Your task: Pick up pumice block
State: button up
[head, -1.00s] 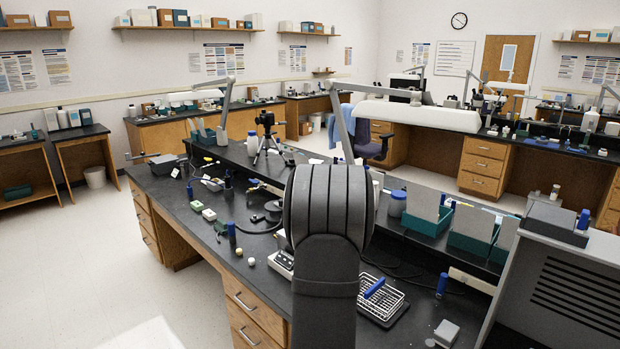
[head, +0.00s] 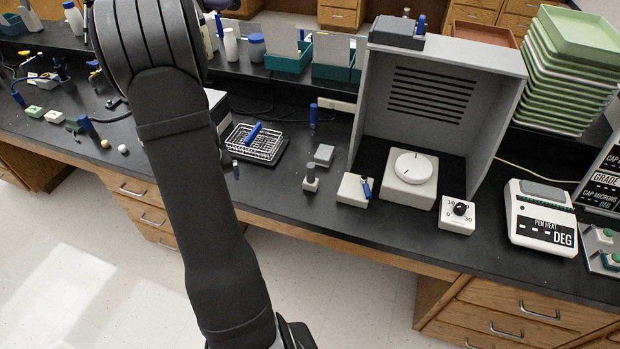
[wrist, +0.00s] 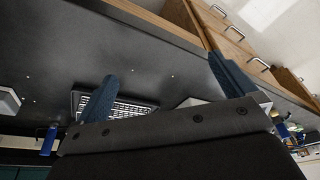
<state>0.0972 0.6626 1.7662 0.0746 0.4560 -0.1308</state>
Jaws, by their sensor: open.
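A small light grey block (head: 324,154), which looks like the pumice block, lies on the black bench between the wire rack and the grey hood. It also shows at the left edge of the wrist view (wrist: 8,102), partly cut off. My gripper (wrist: 165,82) is open, its two blue fingers spread wide with nothing between them. It is over the bench near the wire rack, with the block off to one side.
A wire rack (head: 253,143) with a blue-handled tool stands left of the block. A blue upright tool (head: 313,116) stands behind it. The grey hood (head: 437,100) rises to the right.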

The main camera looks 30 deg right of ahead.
dwell(0.3)
jog(key=c, duration=1.1)
notch_tip(320, 180, up, 15)
jog(key=m+g, duration=0.3)
jog(key=m, duration=1.5)
send_over(311, 166)
notch_tip(311, 166, down, 12)
jog(key=shift+a+r, duration=0.1)
jog(key=shift+r, duration=0.1)
jog(key=shift+w+f, duration=0.15)
jog(key=shift+f, duration=1.2)
jog(key=shift+w+f, duration=0.1)
jog(key=shift+f, duration=1.2)
